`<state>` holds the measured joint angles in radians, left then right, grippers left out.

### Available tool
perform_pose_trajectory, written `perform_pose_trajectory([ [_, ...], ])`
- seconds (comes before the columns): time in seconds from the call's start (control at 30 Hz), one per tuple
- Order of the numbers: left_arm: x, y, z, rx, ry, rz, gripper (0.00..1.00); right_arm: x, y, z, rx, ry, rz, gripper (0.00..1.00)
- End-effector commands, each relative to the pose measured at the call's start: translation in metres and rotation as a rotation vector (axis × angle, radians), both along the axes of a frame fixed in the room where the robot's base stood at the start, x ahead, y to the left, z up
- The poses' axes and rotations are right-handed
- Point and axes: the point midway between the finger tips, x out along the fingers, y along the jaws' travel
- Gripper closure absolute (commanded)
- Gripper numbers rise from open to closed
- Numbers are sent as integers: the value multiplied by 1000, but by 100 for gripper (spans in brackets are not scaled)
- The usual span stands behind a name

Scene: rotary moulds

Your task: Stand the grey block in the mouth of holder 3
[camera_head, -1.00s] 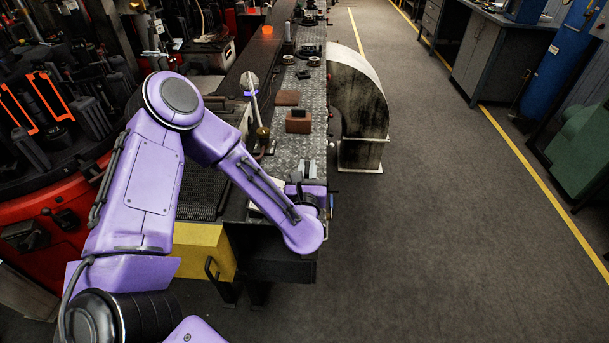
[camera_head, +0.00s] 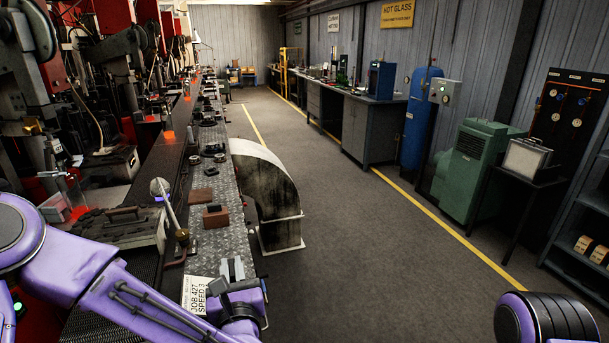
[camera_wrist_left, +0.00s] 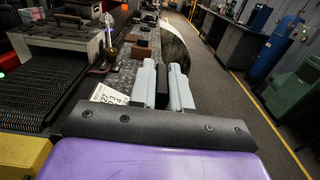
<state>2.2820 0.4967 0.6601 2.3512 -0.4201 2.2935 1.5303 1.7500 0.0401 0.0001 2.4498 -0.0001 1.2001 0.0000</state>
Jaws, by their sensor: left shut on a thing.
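My left gripper (camera_head: 232,270) is low at the near end of the metal-topped bench, close to its right edge. In the left wrist view the pale fingers of this gripper (camera_wrist_left: 163,88) are shut on a dark grey block (camera_wrist_left: 163,84), upright between them. The fingers hide most of the block. Several dark round fittings (camera_head: 213,150) stand farther along the bench; I cannot tell which is holder 3. My right gripper is out of view.
A white card (camera_head: 195,294) marked "JOB 427 SPEED 3" lies left of the left gripper. A brown block (camera_head: 215,217), a brown plate (camera_head: 201,195) and a ball-topped lever (camera_head: 168,205) are ahead. A curved metal duct (camera_head: 268,190) stands against the bench's right side. The floor at right is clear.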

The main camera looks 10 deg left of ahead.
Motion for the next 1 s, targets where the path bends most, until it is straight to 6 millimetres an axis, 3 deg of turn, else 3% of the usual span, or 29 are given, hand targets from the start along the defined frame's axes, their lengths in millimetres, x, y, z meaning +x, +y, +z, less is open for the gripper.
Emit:
perform_pose_trajectory([
  [0.1,6,-12,6,-4,-5,-77,100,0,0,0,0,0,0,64],
  [0.2,8,-19,-3,-3,-3,-166,100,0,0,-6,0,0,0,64],
  [0.4,1,-26,-71,0,2,-362,100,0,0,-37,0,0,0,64],
  [0.6,-16,-17,-140,-2,2,-442,100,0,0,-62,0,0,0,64],
  [0.7,-21,-11,-160,-3,-2,-437,100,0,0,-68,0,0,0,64],
  [1.0,-24,-7,-167,-3,-6,-426,100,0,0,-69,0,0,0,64],
])
